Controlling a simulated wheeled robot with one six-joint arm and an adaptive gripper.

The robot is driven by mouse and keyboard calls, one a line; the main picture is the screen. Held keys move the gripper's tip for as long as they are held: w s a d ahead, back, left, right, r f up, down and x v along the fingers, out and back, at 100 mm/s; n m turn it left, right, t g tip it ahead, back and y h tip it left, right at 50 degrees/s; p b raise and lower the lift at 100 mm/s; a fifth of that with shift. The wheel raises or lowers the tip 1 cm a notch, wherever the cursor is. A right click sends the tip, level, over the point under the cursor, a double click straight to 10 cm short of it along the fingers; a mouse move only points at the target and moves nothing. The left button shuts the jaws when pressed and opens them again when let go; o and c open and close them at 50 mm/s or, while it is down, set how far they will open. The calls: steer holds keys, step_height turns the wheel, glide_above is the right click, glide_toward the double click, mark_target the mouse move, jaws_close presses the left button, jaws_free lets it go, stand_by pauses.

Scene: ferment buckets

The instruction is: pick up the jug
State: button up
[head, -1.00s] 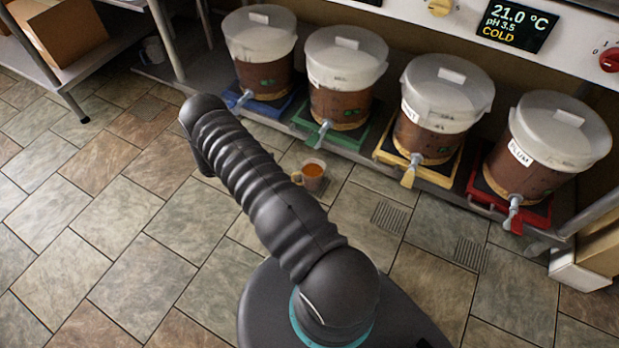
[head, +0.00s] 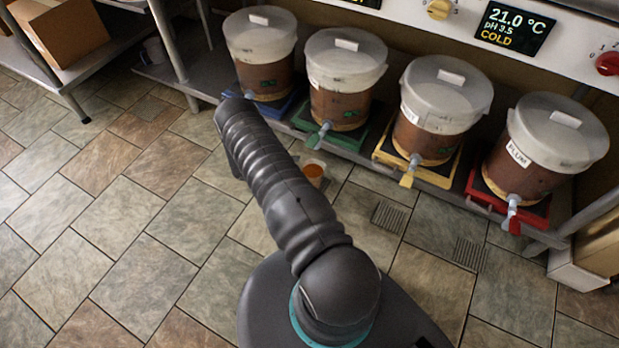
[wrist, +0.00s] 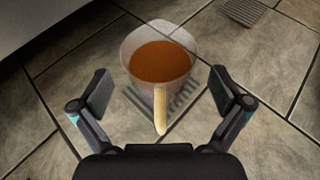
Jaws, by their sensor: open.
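The jug (head: 314,171) is a clear cup of orange-brown liquid, standing on the tiled floor in front of the green-trayed bucket. In the head view my arm hides its left part. In the wrist view the jug (wrist: 160,62) stands ahead, with its pale yellow handle pointing toward me. My gripper (wrist: 163,92) is open, with one finger on each side of the handle's line and nothing between the pads that I can see touching them. The jug's body lies a little beyond the fingertips. In the head view the gripper is hidden behind my arm.
Several lidded buckets (head: 345,90) stand on coloured trays along a low grey shelf, their taps sticking out over the floor. Drain grates (head: 390,217) are set in the floor. A cardboard box (head: 62,35) sits on a rack at left. The floor at left is clear.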

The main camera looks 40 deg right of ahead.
mark_target(323, 169)
steer(key=x, duration=0.3)
steer(key=shift+s+d, duration=0.1)
steer(key=shift+d, duration=0.3)
steer(key=shift+c, duration=0.3)
steer(key=c, duration=1.5)
steer(key=shift+o, duration=0.2)
steer(key=shift+r, duration=0.1)
